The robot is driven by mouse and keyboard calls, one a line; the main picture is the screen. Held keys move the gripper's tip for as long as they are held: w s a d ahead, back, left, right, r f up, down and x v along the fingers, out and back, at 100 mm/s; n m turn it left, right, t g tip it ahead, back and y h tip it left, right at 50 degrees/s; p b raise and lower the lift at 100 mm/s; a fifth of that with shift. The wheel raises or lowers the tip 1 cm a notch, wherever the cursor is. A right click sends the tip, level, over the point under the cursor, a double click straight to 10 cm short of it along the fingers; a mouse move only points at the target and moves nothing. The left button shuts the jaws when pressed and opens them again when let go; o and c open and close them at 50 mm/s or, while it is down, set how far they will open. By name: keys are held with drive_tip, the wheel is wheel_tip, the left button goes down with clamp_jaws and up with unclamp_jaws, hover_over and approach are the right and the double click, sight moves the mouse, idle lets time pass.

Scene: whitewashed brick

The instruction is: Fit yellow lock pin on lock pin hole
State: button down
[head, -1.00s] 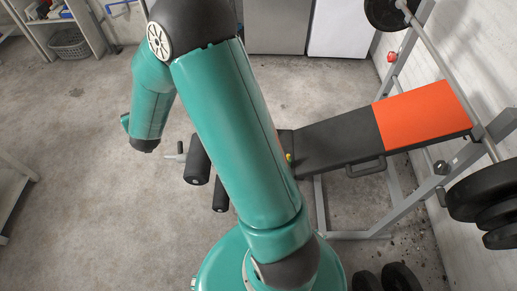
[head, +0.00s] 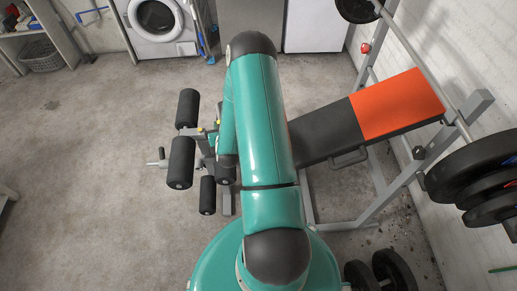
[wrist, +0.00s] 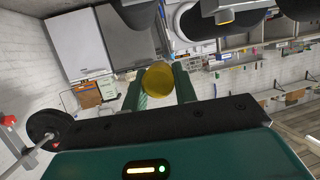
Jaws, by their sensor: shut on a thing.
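The yellow lock pin (wrist: 159,76) shows its round yellow end in the wrist view. It sits between the two green fingers of my gripper (wrist: 160,84), which are shut on it. In the head view my gripper and the pin are hidden behind my own teal arm. The leg attachment of the weight bench (head: 205,142), with black foam rollers, stands just left of my arm. Small yellow spots show on its frame. I cannot make out the lock pin hole in either view.
The bench (head: 325,135), black with an orange end (head: 400,103), lies right of my arm. A barbell rack with black plates (head: 470,172) stands by the right wall. A washing machine (head: 158,22) is at the back. The concrete floor at left is clear.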

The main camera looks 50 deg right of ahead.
drive_tip(key=s+d+f+m+h, duration=0.1)
drive_tip(key=s+d+f, duration=0.3)
drive_tip(key=s+f, duration=0.7)
drive_tip(key=shift+g, duration=0.4)
drive_tip(key=f, duration=0.2)
drive_tip(key=s+f, duration=0.1)
drive_tip(key=f, duration=0.2)
drive_tip(key=s+f, duration=0.1)
drive_tip(key=f, duration=0.2)
drive_tip(key=shift+f, duration=0.2)
drive_tip(key=shift+f, duration=0.1)
drive_tip(key=c, duration=1.1)
unclamp_jaws()
